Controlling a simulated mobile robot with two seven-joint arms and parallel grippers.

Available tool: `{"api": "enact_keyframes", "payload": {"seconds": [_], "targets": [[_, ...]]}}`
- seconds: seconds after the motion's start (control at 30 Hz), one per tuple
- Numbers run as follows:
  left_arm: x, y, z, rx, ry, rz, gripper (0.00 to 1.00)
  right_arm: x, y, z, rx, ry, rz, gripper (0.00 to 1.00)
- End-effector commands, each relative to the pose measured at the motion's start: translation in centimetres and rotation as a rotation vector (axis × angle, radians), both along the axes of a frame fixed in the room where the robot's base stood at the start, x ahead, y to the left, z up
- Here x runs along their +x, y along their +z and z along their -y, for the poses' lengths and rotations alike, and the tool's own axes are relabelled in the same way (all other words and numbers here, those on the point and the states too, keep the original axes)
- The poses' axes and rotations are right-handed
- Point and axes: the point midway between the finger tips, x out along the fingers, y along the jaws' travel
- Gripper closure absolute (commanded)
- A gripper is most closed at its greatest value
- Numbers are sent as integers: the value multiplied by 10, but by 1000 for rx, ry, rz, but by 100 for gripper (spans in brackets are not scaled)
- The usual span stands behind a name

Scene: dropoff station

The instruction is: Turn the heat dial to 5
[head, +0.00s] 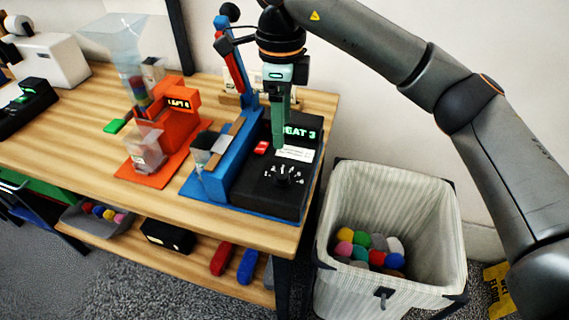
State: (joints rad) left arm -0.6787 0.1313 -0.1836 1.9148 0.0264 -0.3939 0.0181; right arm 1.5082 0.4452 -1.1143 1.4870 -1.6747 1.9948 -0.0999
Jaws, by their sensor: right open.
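The heat dial (284,174) is a small dark knob with white marks around it, on the sloped front of a black control box (258,196). The green display (303,132) on the box is partly covered by my gripper and reads "...EAT 3". My right gripper (279,146) comes down from above, over the back part of the box, with its fingers behind the dial and apart from it. I see nothing held in it. My left gripper is out of view.
A red button (262,148) and white label (295,153) sit behind the dial. A blue machine (216,182) stands directly left of the box, an orange machine (170,140) further left. A striped bin (395,220) with colored balls stands right of the wooden table (75,150).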

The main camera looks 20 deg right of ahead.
Motion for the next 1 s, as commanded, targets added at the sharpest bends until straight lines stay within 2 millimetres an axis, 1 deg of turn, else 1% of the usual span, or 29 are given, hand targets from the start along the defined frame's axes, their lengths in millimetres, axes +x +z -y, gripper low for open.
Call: {"api": "enact_keyframes", "payload": {"seconds": [0.17, 0.4, 0.6, 0.7, 0.8, 1.0], "targets": [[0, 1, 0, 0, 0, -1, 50, -1, -23, 0, -2, 1, -5, 28], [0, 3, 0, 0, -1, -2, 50, -2, -73, 0, 1, 1, -7, 28], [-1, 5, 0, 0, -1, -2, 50, -1, -106, -1, 2, 1, -4, 28], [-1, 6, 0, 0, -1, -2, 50, -1, -116, -1, 2, 1, -4, 28], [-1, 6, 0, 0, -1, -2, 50, -1, -121, -1, 4, 2, -3, 28], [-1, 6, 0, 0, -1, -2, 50, -1, -124, -1, 3, 2, -2, 28]]}}
